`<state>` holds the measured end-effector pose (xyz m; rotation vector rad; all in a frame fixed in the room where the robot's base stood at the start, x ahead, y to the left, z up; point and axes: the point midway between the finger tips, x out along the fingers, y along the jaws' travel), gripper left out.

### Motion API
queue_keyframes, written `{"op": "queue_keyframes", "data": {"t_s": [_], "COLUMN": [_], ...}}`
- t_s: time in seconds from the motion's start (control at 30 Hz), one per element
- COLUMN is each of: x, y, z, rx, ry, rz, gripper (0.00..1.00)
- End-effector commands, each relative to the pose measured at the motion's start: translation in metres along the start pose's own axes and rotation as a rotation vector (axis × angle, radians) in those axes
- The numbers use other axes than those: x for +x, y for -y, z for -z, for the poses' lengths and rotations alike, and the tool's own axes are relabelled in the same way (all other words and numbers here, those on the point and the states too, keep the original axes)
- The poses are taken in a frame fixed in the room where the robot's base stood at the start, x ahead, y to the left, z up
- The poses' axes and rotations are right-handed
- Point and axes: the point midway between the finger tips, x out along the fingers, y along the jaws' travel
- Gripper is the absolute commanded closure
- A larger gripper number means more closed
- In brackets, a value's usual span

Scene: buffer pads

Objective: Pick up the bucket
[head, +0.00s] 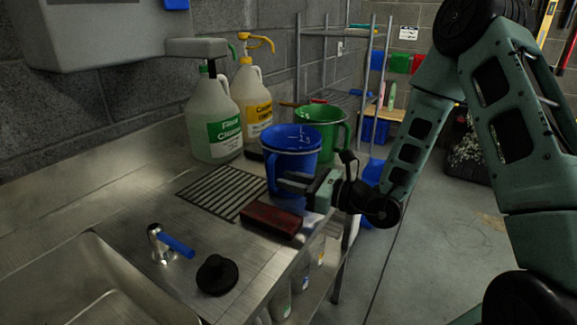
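A blue bucket (290,139) with white marks inside stands on the steel counter, its handle on the left side. A green bucket (318,114) of similar shape stands just behind it to the right. My gripper (285,182) reaches in from the right, in front of the lower part of the blue bucket, with its fingers pointing left toward the handle. It covers part of the bucket's lower front. I cannot tell whether the fingers touch the bucket or handle, or whether they are open.
A dark red block (272,221) lies on the counter below my gripper. A drain grate (222,192), a black stopper (217,275) and a tap (159,243) are to the left, near the sink. Green-labelled (213,120) and yellow-labelled (251,100) jugs stand behind. Open floor lies right.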

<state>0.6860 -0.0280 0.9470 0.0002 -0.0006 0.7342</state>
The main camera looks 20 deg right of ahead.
Motion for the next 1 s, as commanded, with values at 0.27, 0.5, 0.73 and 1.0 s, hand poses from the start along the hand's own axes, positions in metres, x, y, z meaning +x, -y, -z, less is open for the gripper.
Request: {"op": "queue_keyframes", "data": {"t_s": [0.27, 0.5, 0.73, 1.0], "x": [0.028, 0.054, 0.055, 0.055], "y": [-0.001, 0.0, 0.0, 0.0], "z": [0.0, 0.002, 0.002, 0.001], "rx": [0.0, 0.001, 0.001, -0.002], "ry": [0.0, 0.0, -0.001, 0.002], "rz": [-0.003, -0.001, 0.0, -0.001], "gripper": [0.76, 0.76, 0.76, 1.0]}}
